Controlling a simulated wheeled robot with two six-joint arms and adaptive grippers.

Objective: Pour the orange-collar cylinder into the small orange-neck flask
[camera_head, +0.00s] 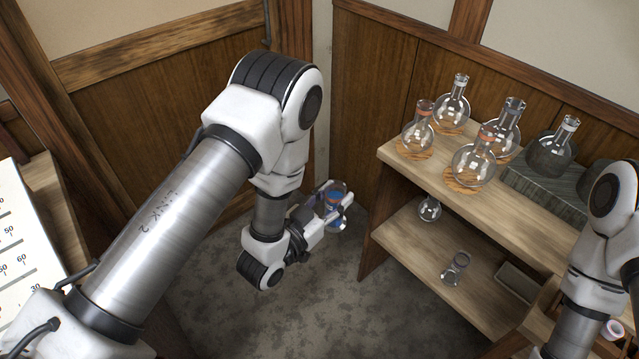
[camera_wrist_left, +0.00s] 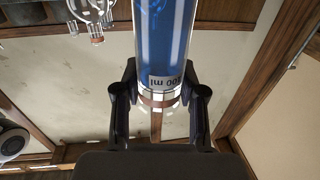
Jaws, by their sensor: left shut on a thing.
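My left gripper (camera_head: 334,203) is shut on a glass cylinder (camera_head: 336,188) with blue liquid and an orange collar. It holds the cylinder in the air, left of the shelf unit. In the left wrist view the gripper (camera_wrist_left: 160,93) has a finger on each side of the cylinder (camera_wrist_left: 165,35), near its printed end; "00 ml" shows upside down. The small orange-neck flask (camera_head: 417,138) stands on a cork ring at the left end of the top shelf, apart from the gripper. It looks empty. My right arm shows at the right edge; its gripper is out of view.
A larger orange-neck flask (camera_head: 473,167) stands just right of the small one. Other round flasks (camera_head: 450,112) (camera_head: 505,135) stand behind, and one (camera_head: 556,150) sits in a dark holder. The lower shelf (camera_head: 410,240) holds small glassware. Wooden walls close the corner.

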